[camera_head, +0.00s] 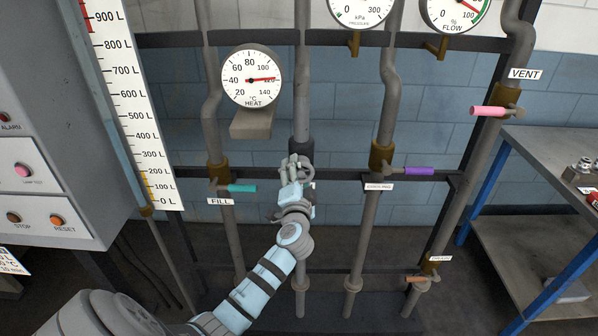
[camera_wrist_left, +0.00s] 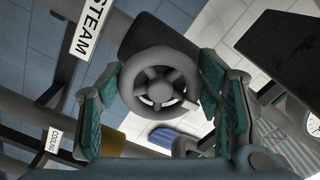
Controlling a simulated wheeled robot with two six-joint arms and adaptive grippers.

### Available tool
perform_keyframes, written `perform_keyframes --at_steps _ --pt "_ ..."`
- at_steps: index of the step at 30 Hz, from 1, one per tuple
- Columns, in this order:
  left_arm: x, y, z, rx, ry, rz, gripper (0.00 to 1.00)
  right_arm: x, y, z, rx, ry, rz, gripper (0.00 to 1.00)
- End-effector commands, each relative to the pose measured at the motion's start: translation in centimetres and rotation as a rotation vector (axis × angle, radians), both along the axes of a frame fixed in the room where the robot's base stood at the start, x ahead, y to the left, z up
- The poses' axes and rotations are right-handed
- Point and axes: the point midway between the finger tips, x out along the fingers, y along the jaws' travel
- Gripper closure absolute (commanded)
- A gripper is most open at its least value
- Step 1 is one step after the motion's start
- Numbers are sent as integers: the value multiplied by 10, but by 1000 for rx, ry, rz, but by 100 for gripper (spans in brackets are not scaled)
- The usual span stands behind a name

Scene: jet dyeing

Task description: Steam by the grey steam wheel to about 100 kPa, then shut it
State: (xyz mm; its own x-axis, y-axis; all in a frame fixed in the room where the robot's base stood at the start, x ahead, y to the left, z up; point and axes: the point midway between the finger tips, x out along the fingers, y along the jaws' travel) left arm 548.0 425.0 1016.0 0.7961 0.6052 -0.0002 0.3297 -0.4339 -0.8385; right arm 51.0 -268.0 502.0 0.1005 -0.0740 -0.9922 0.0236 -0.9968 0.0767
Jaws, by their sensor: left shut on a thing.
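The grey steam wheel (camera_wrist_left: 157,94) shows in the left wrist view as a spoked ring between my left gripper's (camera_wrist_left: 165,102) two green-padded fingers. My left gripper is shut on the wheel. In the head view this gripper (camera_head: 293,176) reaches up to the middle pipe, and it hides most of the wheel. The STEAM label (camera_wrist_left: 91,28) shows beside the wheel in the wrist view. The pressure gauge (camera_head: 362,14), marked kPa, is cut off by the top edge of the head view, so its reading is not clear. My right gripper is not in view.
The heat gauge (camera_head: 251,78) needle points near 120. A teal fill handle (camera_head: 242,188) is left of my gripper, a purple handle (camera_head: 418,171) right. A pink vent handle (camera_head: 488,111) is further right. A control cabinet (camera_head: 60,130) stands left, a workbench (camera_head: 545,150) right.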

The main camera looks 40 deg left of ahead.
Motion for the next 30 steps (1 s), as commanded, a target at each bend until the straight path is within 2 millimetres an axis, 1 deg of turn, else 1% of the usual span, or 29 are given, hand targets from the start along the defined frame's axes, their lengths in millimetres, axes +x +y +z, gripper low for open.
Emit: perform_keyframes --at_steps 3,9,24,25,28,30 --pt "0 0 1 48 38 -1 68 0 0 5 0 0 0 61" --pt "0 0 1 97 76 0 68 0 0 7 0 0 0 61" --pt "0 0 0 116 89 -1 68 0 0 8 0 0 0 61" --pt "0 0 0 115 88 -1 36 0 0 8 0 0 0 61" --pt "0 0 0 115 88 -1 20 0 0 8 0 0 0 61" --pt "0 0 0 114 88 -1 20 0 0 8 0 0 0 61"
